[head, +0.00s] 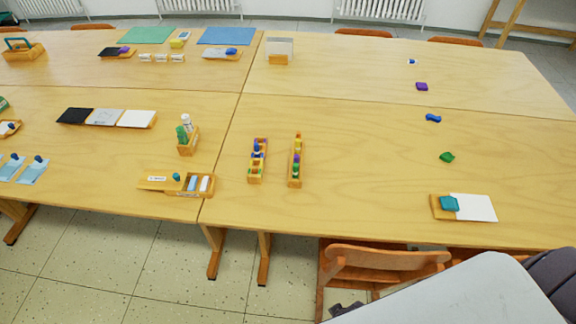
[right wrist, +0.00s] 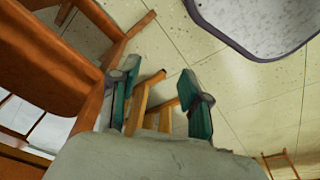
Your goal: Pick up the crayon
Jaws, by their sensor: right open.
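I cannot make out a crayon for certain. Two narrow wooden holders stand near the middle of the table in the head view. The left holder (head: 257,178) and the right holder (head: 295,182) carry small coloured pieces, too small to identify. Loose purple (head: 422,86), blue (head: 433,118) and green (head: 447,156) lumps lie on the right half; I cannot tell what they are. My right gripper (right wrist: 160,72) is open and empty in the right wrist view, its green-padded fingers apart above the floor near a wooden chair. My left gripper is not in view.
A wooden chair (head: 387,261) stands at the table's front edge and also shows in the right wrist view (right wrist: 45,70). A white sheet (head: 474,208) with a teal block lies front right. A wooden box (head: 188,147) holds bottles. The table between the holders and lumps is clear.

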